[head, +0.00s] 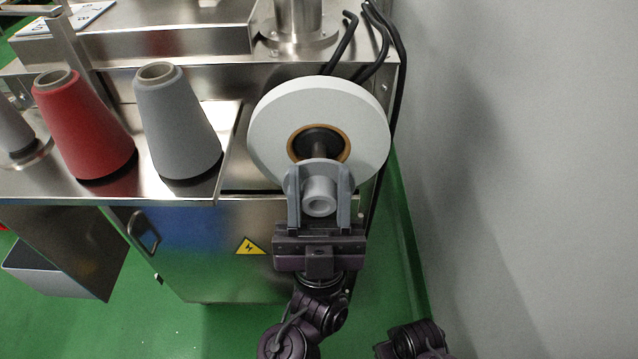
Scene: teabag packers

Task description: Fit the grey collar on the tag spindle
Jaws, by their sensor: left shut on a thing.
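The grey collar (319,203), a flanged ring with a short round boss, is between the two fingers of my left gripper (319,184), which is shut on it. The tag spindle (319,149) shows as a dark shaft at the centre of a large white roll (275,112) with a brown core. The collar is in front of the lower part of the roll, in line with the spindle's near end. The collar hides that end, so I cannot tell whether it is around the spindle or just before it. My right gripper is out of view.
A red cone (80,125) and a grey cone (177,120) stand on the steel shelf to the left. Black cables (395,60) run behind the roll on the right. A grey wall (520,180) closes the right side. Green floor (200,335) lies in front.

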